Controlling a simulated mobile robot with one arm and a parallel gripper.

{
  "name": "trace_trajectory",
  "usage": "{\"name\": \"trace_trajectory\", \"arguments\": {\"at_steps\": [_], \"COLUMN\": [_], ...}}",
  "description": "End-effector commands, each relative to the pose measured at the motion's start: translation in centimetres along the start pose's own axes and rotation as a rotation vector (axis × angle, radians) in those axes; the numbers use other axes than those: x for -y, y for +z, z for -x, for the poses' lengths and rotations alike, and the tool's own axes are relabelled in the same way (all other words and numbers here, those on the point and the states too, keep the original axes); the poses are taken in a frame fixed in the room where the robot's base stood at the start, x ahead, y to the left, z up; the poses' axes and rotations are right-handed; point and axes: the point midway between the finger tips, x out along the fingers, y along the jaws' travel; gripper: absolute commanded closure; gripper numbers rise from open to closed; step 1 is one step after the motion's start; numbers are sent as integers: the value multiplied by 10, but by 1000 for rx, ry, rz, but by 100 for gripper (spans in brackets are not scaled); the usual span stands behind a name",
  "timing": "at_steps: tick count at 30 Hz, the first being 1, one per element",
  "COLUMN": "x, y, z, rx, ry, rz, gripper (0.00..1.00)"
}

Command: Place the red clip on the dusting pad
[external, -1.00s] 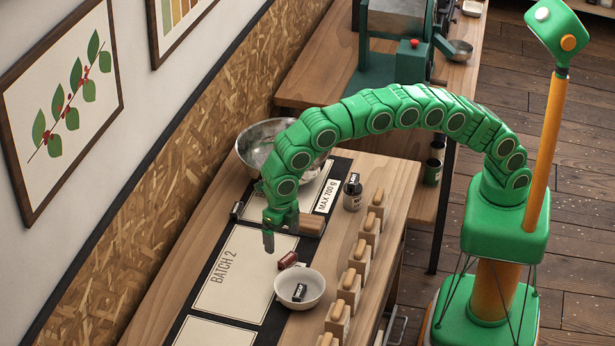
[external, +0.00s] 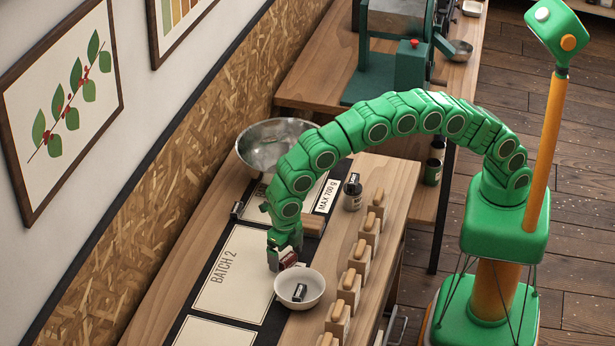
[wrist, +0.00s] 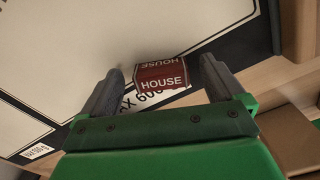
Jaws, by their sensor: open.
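The red clip (external: 290,257), labelled HOUSE, lies at the right edge of the BATCH 2 panel, just behind the white bowl. In the wrist view the red clip (wrist: 162,76) sits between the two grey fingertips. My gripper (external: 279,261) is low over the bench, pointing down at the clip. In the wrist view my gripper (wrist: 161,68) is open, with a gap on both sides of the clip. My fingers partly hide the clip in the external view. I cannot tell which surface is the dusting pad.
Wooden blocks (external: 350,287) line the bench's right side. The BATCH 2 panel (external: 222,281) is clear.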

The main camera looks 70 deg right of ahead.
Motion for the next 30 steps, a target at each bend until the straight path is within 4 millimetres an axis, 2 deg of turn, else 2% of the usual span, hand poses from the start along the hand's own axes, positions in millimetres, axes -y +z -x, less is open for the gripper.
{"name": "trace_trajectory", "arguments": {"at_steps": [2, 12, 15, 23, 30], "x": [0, 0, 0, 0, 0], "y": [0, 0, 0, 0, 1], "z": [0, 0, 0, 3, 23], "rx": [0, 0, 0, 0, 1], "ry": [0, 0, 0, 1, 2], "rz": [0, -1, -1, -1, -2], "gripper": [4, 56, 68, 68, 68]}}
